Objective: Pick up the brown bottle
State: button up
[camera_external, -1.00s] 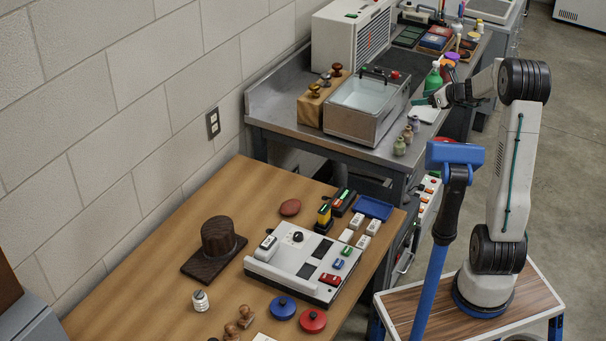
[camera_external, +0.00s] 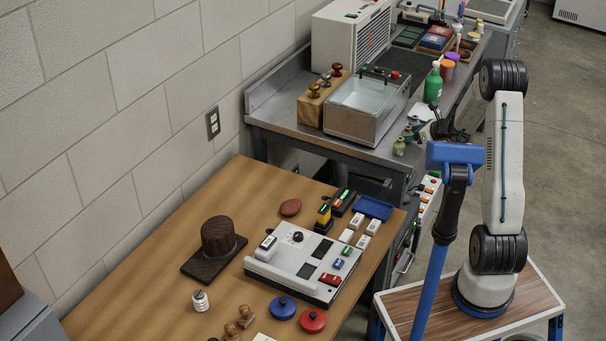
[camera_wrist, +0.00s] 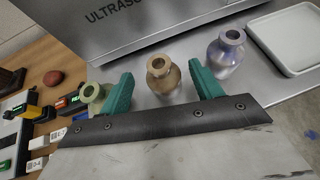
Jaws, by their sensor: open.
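The brown bottle (camera_wrist: 160,72) stands upright on the metal bench, its open neck facing up in the wrist view. My gripper (camera_wrist: 161,80) is open, with one green finger on each side of the bottle. I see no clear contact between fingers and bottle. In the external view my gripper (camera_external: 413,130) is low over the bench by the row of small bottles and partly hides the brown one. A yellow-green bottle (camera_wrist: 92,94) stands just outside the left finger. A grey-purple bottle (camera_wrist: 226,54) stands beyond the right finger.
The ultrasonic cleaner (camera_external: 350,120) stands close behind the bottles. A white tray (camera_wrist: 290,40) lies right of them in the wrist view. A green bottle (camera_external: 433,84) stands farther along the bench. A wooden table (camera_external: 150,285) with a control panel is nearer.

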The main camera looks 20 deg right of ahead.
aim_at(403, 133)
jog(key=x, duration=0.3)
jog(key=shift+w+f, duration=0.15)
jog(key=shift+w, duration=0.2)
jog(key=c, duration=1.1)
jog(key=shift+c, duration=0.2)
